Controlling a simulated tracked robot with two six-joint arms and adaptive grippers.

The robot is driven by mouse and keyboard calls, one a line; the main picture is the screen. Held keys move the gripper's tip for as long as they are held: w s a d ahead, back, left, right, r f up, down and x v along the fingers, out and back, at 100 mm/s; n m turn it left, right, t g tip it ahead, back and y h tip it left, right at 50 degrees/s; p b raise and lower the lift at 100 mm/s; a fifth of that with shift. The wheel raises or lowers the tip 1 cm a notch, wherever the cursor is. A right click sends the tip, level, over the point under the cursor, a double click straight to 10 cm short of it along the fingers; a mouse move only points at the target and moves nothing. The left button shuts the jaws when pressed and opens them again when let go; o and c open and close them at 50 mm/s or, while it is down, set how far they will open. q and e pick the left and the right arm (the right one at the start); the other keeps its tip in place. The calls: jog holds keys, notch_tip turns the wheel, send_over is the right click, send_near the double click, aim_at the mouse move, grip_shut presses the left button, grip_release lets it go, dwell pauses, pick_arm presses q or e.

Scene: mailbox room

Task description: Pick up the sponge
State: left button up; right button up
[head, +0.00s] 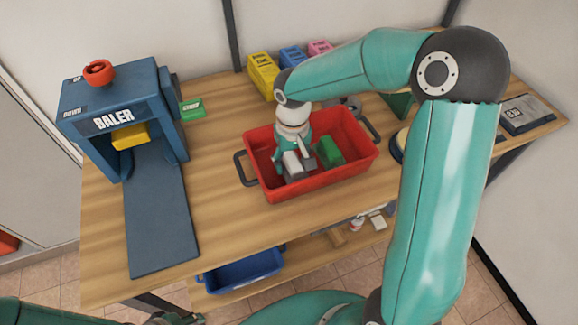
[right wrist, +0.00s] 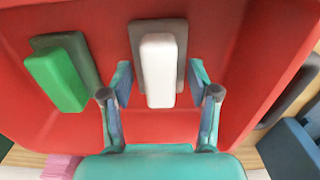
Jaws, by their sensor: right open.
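A white block with a grey backing (head: 292,166) lies in the red tray (head: 335,183); it also shows in the right wrist view (right wrist: 160,70). A green block with a grey backing (head: 328,152) lies to its right, and shows at the left in the right wrist view (right wrist: 57,78). Both look like sponges; I cannot tell which one is meant. My right gripper (head: 293,160) points down into the tray, open, its fingers either side of the white block with gaps showing. My left gripper (head: 175,318) is only partly visible at the bottom edge.
A blue baler (head: 115,105) with a yellow block (head: 129,136) stands at left, a dark mat (head: 160,225) before it. Yellow, blue and pink boxes (head: 262,75) stand behind the tray. A blue bin (head: 243,271) sits on the lower shelf. Bare wood lies between mat and tray.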

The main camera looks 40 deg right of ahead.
aim_at(292, 159)
grip_shut()
jog(key=shift+r, duration=0.15)
notch_tip(292, 159, up, 20)
dwell(0.7)
jog(key=c, duration=0.8)
grip_release()
jog(key=shift+c, duration=1.5)
